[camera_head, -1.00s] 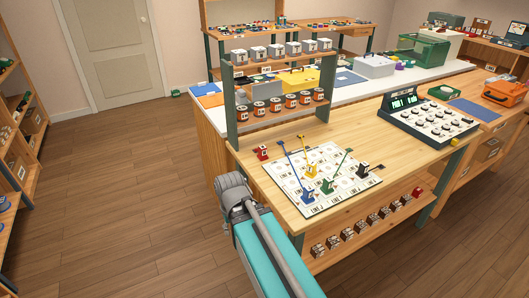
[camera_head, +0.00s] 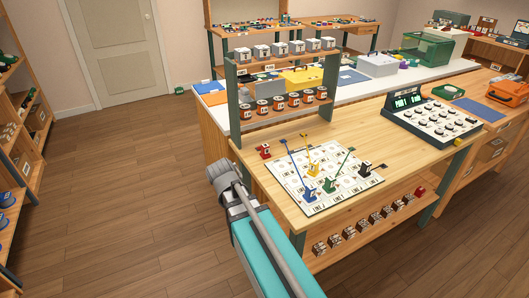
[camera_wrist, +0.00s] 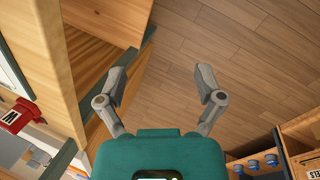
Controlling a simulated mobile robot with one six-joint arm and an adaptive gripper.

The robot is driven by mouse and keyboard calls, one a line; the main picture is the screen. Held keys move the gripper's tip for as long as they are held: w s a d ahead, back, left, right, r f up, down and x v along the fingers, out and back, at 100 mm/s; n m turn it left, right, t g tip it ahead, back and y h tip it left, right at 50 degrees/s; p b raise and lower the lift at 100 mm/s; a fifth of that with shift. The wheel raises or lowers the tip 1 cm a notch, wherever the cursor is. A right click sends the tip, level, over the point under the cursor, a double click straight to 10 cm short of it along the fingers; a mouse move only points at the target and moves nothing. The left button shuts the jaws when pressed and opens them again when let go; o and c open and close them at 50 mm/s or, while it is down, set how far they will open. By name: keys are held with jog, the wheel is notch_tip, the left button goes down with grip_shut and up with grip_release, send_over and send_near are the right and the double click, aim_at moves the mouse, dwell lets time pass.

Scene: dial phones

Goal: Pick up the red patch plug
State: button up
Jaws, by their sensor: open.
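The red patch plug (camera_head: 265,151) stands at the back left corner of the workbench, just off the white patch board (camera_head: 296,206). In the wrist view a red block (camera_wrist: 16,115), probably this plug, lies at the left edge, partly cut off. My gripper (camera_wrist: 162,78) is open and empty, its two grey fingers spread over the floor beside the bench. In the head view my arm's end is left of the bench, short of the plug; the fingers cannot be made out there.
Blue (camera_head: 313,195), yellow (camera_head: 313,170), green (camera_head: 330,185) and black (camera_head: 365,167) plugs stand on the board. A shelf rack (camera_head: 232,105) with orange spools rises behind the red plug. A dial console (camera_head: 432,118) stands at the right.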

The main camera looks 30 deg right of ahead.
jog(key=w+d+r+n+h, duration=0.4)
jog(key=w+n, duration=0.3)
jog(key=w, duration=0.1)
jog(key=n+t+h+p, duration=0.2)
jog(key=n+h, duration=0.3)
jog(key=n, duration=0.4)
send_near(263, 146)
jog(key=shift+s+v, duration=0.25)
jog(key=shift+v, duration=0.95)
jog(key=shift+f, duration=0.15)
jog(key=shift+b+x, duration=2.1)
jog(key=shift+x, duration=2.2)
jog(key=shift+w+d, duration=0.15)
jog(key=shift+b+x, duration=1.25)
jog(key=shift+x, duration=1.15)
grip_shut()
